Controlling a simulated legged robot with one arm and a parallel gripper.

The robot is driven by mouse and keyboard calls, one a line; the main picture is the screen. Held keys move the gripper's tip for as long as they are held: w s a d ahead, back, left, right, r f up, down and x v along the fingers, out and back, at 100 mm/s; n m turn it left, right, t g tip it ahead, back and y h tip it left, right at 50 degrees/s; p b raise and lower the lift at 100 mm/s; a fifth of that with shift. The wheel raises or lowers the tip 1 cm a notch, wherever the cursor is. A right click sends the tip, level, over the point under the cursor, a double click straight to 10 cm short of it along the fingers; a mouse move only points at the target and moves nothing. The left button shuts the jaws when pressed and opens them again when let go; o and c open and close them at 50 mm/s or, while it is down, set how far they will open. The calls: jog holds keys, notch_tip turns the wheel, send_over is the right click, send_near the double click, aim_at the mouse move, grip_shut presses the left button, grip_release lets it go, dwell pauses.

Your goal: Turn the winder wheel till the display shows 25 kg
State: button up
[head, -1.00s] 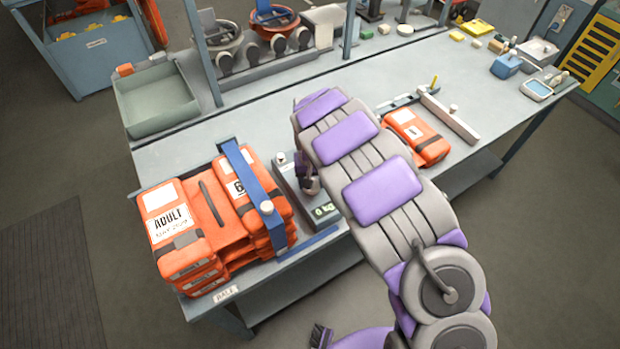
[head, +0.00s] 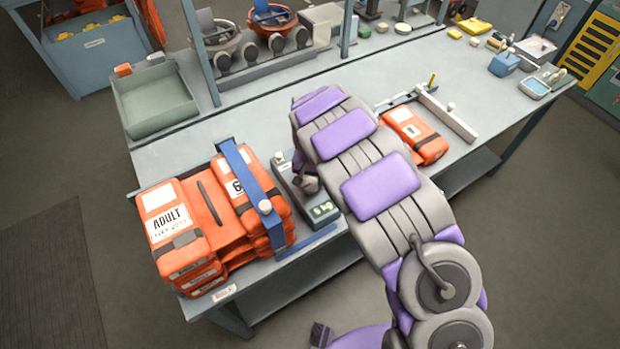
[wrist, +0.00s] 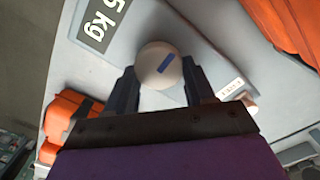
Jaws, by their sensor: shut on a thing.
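The winder is a grey box on the bench with a small display (head: 322,209) that reads 5 kg. The display also shows in the wrist view (wrist: 103,22), where 5 kg is seen turned sideways. In the wrist view a round pale knob with a blue mark, the winder wheel (wrist: 160,66), sits between my two fingers. My gripper (wrist: 160,82) is shut on it. In the head view my purple and grey arm covers part of the winder, and the wheel is largely hidden.
Another orange pack (head: 415,135) lies right of my arm, by a pale bar (head: 447,115). A grey-green tray (head: 155,105) is at the back left.

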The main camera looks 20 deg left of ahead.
aim_at(310, 181)
jog(key=o, duration=0.8)
jog(key=shift+a+r, duration=0.1)
jog(key=shift+r, duration=0.1)
jog(key=shift+o, duration=1.2)
jog(key=shift+f, duration=0.1)
notch_tip(310, 181, up, 17)
jog(key=p, duration=0.1)
